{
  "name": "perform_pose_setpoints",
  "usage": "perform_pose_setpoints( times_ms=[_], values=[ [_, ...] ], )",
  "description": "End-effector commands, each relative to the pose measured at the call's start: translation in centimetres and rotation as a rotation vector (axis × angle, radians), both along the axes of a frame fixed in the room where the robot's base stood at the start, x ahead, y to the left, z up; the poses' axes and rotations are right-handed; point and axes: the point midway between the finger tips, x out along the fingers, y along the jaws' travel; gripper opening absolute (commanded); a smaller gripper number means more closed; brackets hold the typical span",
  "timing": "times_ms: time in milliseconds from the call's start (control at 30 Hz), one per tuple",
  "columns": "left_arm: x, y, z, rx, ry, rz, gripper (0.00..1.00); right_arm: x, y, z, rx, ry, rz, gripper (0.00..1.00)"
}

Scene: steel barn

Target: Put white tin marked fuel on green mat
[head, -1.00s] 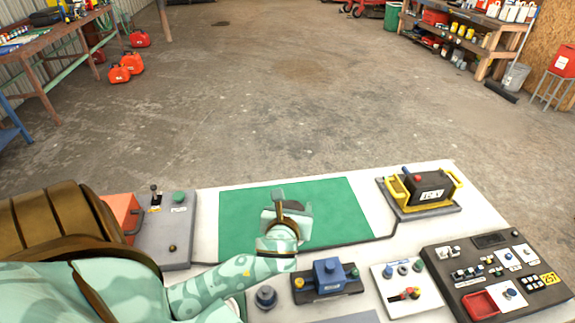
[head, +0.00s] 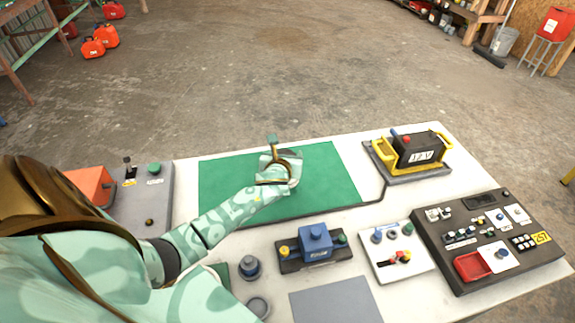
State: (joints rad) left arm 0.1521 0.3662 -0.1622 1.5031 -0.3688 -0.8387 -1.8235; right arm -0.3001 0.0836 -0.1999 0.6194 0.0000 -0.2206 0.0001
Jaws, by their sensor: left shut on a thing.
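The green mat (head: 225,185) lies flat on the white tabletop, left of its middle. My left gripper (head: 277,150) is over the far part of the mat, its tip reaching the mat's far edge in the picture. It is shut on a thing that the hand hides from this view. I cannot make out a white tin or any fuel marking. I cannot tell whether the held thing touches the mat. My right gripper is not in view.
Right of the mat stands a black-and-yellow battery (head: 418,150) on a grey tray. A dark control panel (head: 440,270), a white switch plate (head: 380,268) and a blue switch box (head: 314,240) are nearer. A grey box (head: 145,205) stands left. The mat's left part is clear.

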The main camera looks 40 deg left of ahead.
Motion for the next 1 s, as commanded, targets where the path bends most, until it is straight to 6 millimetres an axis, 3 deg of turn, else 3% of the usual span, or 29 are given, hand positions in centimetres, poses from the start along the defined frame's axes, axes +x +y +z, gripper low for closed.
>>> perform_pose_setpoints(
  times_ms=[233,400,467,500,767,800,867,1000],
  values=[
    [1.3,0.6,-1.7,0.0,-0.002,0.0,0.07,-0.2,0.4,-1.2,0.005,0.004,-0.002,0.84],
    [1.1,0.5,-4.5,-0.001,0.0,0.0,0.07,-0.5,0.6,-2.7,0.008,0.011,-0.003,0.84],
    [1.1,0.6,-4.6,-0.001,-0.002,-0.001,0.07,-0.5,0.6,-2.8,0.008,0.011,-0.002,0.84],
    [1.1,0.6,-4.4,0.0,-0.002,-0.001,0.0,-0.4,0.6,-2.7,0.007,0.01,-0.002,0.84],
    [1.1,0.6,-4.6,0.001,-0.002,-0.001,0.0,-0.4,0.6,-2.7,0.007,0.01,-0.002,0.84],
    [1.0,0.5,-4.6,0.0,0.0,-0.001,0.71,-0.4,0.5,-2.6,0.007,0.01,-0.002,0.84],
    [1.0,0.5,-4.6,0.0,0.0,-0.001,0.81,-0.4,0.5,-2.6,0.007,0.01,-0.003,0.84],
    [1.1,0.5,-4.6,0.0,0.0,-0.001,0.81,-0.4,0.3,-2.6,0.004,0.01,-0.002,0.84]
  ],
)
